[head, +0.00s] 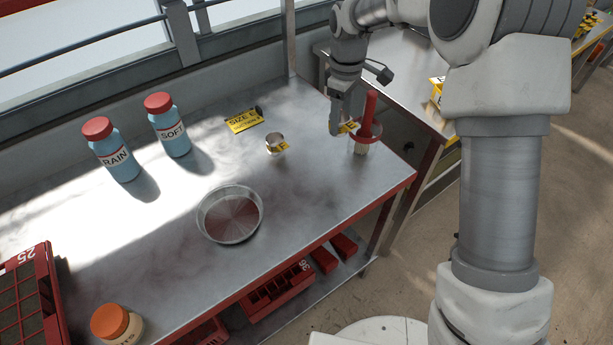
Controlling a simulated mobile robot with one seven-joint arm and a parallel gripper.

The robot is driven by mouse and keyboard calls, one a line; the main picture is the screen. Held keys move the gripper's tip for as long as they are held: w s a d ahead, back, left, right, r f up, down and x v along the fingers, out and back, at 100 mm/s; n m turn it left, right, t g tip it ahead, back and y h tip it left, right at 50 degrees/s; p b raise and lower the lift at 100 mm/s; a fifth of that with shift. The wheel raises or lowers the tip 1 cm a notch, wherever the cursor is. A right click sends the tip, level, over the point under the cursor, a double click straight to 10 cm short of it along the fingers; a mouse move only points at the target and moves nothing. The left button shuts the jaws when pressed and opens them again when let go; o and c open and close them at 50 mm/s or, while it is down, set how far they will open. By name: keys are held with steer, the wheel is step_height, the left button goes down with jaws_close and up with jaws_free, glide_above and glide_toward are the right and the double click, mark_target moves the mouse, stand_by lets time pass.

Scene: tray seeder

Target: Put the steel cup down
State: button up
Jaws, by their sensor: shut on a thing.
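A small steel cup (275,140) with a yellow tab stands upright on the grey metal bench (310,200), left of my gripper and apart from it. My gripper (341,128) points down near the bench's right end. It is shut on a yellow tab that seems to belong to a red-handled tool (370,107). This tool is upright, with a red disc around it and a pale lower end. The fingers partly hide the grip, and I cannot tell whether the tool touches the bench.
A yellow size sign (243,120) lies behind the cup. Two blue bottles (117,158) (173,133) with red caps stand at the back left. A round steel dish (230,214) sits in front. An orange-lidded jar (115,325) and a red tray (33,300) are front left.

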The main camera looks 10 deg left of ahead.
steer(key=s+f, duration=0.2)
steer(key=s, duration=0.1)
steer(key=s+f+b, duration=0.1)
steer(key=s+f, duration=0.1)
steer(key=s, duration=0.2)
steer(key=s+a+f+b, duration=0.1)
steer(key=s+f, duration=0.1)
steer(key=s, duration=0.1)
steer(key=shift+s+f, duration=0.2)
steer(key=shift+s, duration=0.1)
steer(key=shift+f+b, duration=0.75)
steer(key=shift+f, duration=1.25)
steer(key=shift+f, duration=0.15)
steer(key=o, duration=1.4)
